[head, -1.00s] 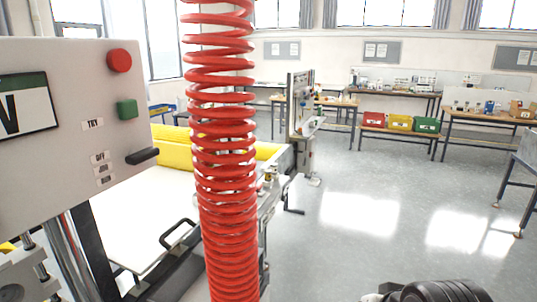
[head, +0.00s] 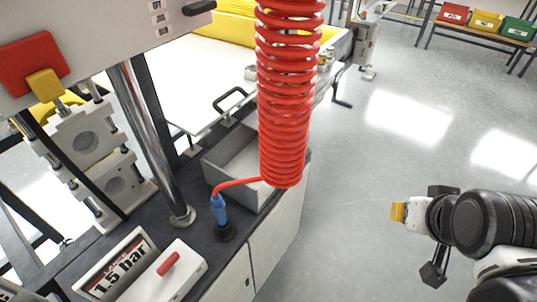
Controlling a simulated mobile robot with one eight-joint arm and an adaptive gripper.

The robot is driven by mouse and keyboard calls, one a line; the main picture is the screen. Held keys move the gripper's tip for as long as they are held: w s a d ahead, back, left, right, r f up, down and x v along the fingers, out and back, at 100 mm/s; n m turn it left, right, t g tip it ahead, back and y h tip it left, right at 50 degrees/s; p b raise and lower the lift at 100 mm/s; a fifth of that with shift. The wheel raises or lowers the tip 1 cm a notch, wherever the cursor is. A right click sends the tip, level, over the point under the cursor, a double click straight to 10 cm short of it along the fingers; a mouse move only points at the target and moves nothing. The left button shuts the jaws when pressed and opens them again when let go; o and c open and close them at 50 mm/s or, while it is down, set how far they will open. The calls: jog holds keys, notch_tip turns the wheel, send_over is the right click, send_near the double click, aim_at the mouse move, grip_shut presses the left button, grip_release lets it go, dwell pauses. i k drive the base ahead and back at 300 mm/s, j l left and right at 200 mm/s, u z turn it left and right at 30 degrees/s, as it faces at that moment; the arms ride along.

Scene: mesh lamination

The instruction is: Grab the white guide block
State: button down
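Two pale grey-white blocks stand at the left in the head view, an upper block (head: 84,138) and a lower block (head: 122,182), each with a round recess and metal rods. I cannot tell whether either is the white guide block. My gripper (head: 400,212) is at the right, over open floor and well apart from the blocks. A yellow piece shows at its tip. Its fingers are too unclear to tell open from shut, and I see nothing held.
A red coiled hose (head: 285,100) hangs in the middle, ending at a blue fitting (head: 219,209) on the dark bench top. A grey open bin (head: 217,172) stands behind. A "Lance 1.5 bar" sign (head: 118,262) and white box (head: 180,278) are in front. Floor at right is clear.

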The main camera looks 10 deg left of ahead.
aim_at(249, 73)
jog(key=i+l+u, duration=0.1)
jog(key=i+u, duration=0.3)
jog(key=i+l+u, duration=0.15)
jog(key=i+u, duration=0.2)
jog(key=i+l+u, duration=0.25)
jog(key=u, duration=0.15)
jog(key=i+l+u, duration=0.35)
jog(key=k+l, duration=0.05)
